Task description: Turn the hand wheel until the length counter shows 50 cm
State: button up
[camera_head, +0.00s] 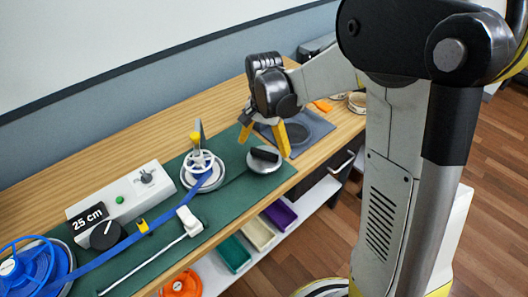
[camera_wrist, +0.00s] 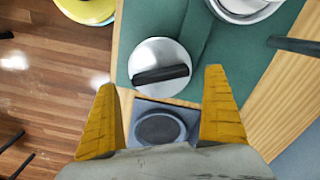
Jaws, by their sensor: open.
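The length counter (camera_head: 88,217) on the white box reads 25 cm. A blue spoked wheel (camera_head: 28,266) lies at the far left, and a blue strap (camera_head: 112,250) runs between the two. My gripper (camera_head: 264,147) is open and empty, pointing down by a grey disc with a black bar (camera_head: 264,160). In the wrist view this disc (camera_wrist: 146,55) lies ahead of and between the open fingers (camera_wrist: 160,82).
The white box (camera_head: 133,190) carries a black knob, a green button and a grey selector. A dark square pad (camera_head: 306,128) lies under and behind my gripper. A white slider (camera_head: 188,219) sits nearer the front edge. Coloured bins (camera_head: 258,233) stand on a shelf below.

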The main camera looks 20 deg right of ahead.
aim_at(264, 152)
notch_tip(264, 152, up, 9)
jog(key=shift+f, duration=0.2)
dwell(1.9)
